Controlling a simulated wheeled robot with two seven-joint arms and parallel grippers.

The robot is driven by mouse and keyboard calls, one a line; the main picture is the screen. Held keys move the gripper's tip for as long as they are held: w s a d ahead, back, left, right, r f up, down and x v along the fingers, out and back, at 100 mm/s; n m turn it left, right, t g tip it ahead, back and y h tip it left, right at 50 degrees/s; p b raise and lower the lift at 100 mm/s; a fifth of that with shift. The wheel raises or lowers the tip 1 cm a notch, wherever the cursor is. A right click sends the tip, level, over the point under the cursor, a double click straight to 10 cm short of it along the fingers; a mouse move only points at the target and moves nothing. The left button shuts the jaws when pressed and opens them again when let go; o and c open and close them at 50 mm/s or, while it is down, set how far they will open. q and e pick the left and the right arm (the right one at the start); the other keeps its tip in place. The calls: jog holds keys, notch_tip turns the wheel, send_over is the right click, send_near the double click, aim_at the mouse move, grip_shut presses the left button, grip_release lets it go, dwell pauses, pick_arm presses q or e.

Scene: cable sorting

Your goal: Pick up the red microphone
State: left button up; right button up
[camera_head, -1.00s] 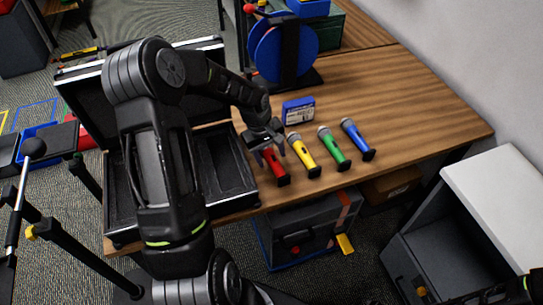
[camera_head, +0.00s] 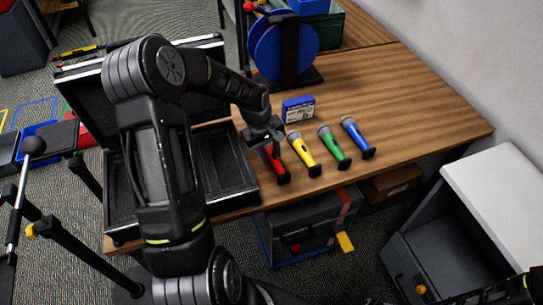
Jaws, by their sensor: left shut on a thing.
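The red microphone (camera_head: 275,165) lies on the wooden table, leftmost in a row of microphones. Its upper part is hidden under my left gripper (camera_head: 268,147). My left gripper comes down from above and is shut on the red microphone's body. The microphone's dark end shows below the fingers and appears to be at the table surface; I cannot tell whether it is lifted. My right gripper is not in view.
A yellow microphone (camera_head: 305,158) lies close on the right, then a green one (camera_head: 335,149) and a blue one (camera_head: 359,139). An open black case (camera_head: 250,188) stands left. A blue box (camera_head: 298,109) sits behind. The table's right side is clear.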

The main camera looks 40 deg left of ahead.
aim_at(270, 153)
pick_arm(q)
grip_shut()
jog(key=shift+r, duration=0.1)
dwell(0.3)
notch_tip(270, 153, up, 10)
jog(key=shift+f+b, duration=0.1)
jog(key=shift+b, duration=0.85)
